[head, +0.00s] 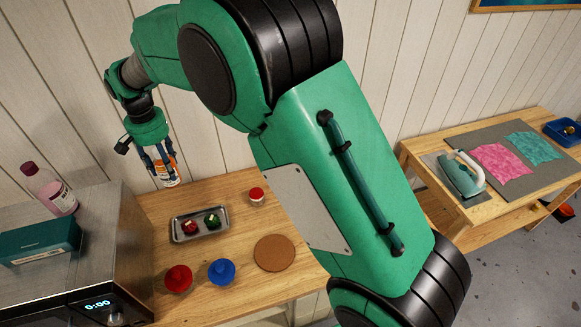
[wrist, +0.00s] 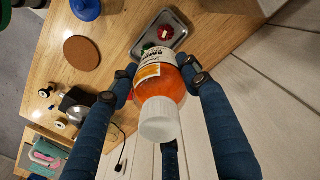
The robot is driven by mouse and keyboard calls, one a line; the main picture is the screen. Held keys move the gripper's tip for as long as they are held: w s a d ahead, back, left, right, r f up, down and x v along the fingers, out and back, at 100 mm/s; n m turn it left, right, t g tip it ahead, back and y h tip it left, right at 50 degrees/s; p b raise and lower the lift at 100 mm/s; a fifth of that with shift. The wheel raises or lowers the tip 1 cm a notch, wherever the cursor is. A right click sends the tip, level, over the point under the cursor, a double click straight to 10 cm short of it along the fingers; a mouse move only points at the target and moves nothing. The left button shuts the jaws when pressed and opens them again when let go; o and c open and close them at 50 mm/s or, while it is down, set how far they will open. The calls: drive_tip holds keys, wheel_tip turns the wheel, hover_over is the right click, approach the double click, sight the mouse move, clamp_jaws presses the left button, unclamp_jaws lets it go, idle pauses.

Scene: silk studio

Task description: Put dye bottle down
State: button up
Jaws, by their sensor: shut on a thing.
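The dye bottle (wrist: 160,82) is orange with a white cap and a printed label. My gripper (wrist: 162,78) is shut on it, with blue-grey fingers on both sides. In the wrist view the cap faces the camera and the label end points away. In the head view my gripper (head: 162,168) hangs fingers-down above the back of the wooden table (head: 225,187), near the wall. The bottle (head: 170,180) shows between the fingertips, apart from the tabletop and partly hidden by the fingers.
A metal tray (head: 174,237) holds a red and a green item. A microwave (head: 110,260) stands left, with a pink bottle (head: 52,190) on top.

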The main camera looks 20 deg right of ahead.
drive_tip(key=w+d+f+m+b, duration=0.25)
drive_tip(key=w+d, duration=0.25)
drive_tip(key=d, duration=0.6)
drive_tip(key=w+d+f+m+b, duration=0.1)
drive_tip(key=w+d+f, duration=0.35)
drive_tip(key=d, duration=0.55)
drive_tip(key=w+d+f+m+b, duration=0.1)
drive_tip(key=w+d+f, duration=0.3)
drive_tip(key=d, duration=0.7)
drive_tip(key=d+f+m+b, duration=0.2)
drive_tip(key=d+f, duration=0.2)
drive_tip(key=d, duration=1.2)
drive_tip(key=d+f+m+b, duration=0.2)
drive_tip(key=d+f, duration=0.1)
drive_tip(key=d, duration=1.3)
drive_tip(key=shift+w+f+m, duration=0.2)
drive_tip(key=shift+f+m, duration=0.15)
drive_tip(key=shift+f, duration=0.05)
drive_tip(key=shift+d+f, duration=0.1)
wheel_tip(320, 180, down, 6)
drive_tip(key=shift+f, duration=0.1)
drive_tip(key=shift+f+b, duration=0.35)
drive_tip(key=shift+f, duration=1.45)
drive_tip(key=shift+f, duration=0.1)
